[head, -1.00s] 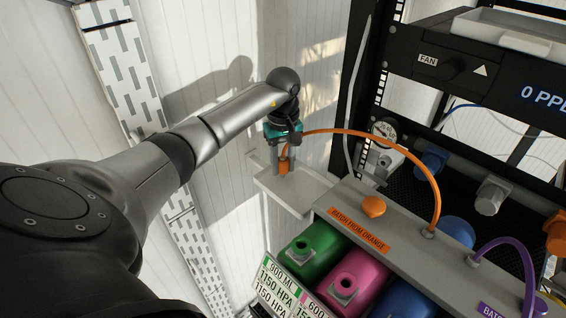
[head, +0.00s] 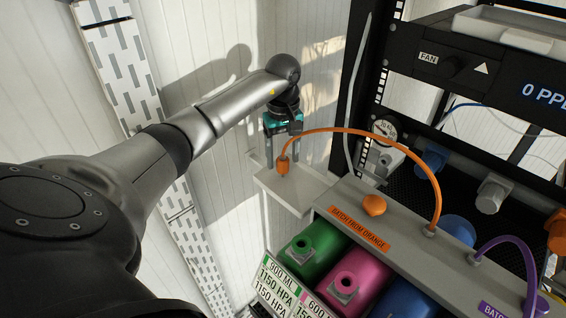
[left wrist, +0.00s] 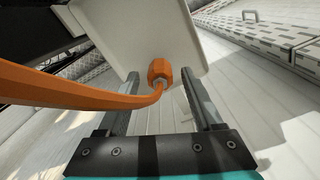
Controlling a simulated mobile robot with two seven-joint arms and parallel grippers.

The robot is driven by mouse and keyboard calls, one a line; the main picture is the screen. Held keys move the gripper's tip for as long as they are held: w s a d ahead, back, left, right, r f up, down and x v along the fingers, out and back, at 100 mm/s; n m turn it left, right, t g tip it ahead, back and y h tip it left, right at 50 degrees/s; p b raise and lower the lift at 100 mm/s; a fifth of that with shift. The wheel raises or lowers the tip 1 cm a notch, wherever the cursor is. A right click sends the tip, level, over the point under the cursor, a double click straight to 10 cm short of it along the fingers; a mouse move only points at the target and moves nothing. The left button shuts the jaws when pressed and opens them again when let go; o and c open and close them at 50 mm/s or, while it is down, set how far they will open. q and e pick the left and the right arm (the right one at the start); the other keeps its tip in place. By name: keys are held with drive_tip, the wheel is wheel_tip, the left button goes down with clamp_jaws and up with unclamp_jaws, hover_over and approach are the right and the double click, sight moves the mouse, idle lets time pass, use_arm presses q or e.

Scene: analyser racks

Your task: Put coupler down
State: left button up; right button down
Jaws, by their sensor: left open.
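The orange coupler (head: 283,166) stands on the small grey shelf (head: 303,195), at the end of the orange hose (head: 366,136). My right gripper is not in view.
Green (head: 313,246) and pink (head: 352,284) bottles stand below the grey panel (head: 400,228), which has an orange knob (head: 374,206). The black rack post (head: 352,90) rises right of my gripper. A purple hose (head: 517,248) arches at the right.

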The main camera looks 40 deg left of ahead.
sight(283, 159)
use_arm(q)
wheel_tip(283, 159, up, 10)
drive_tip(key=b, duration=0.1)
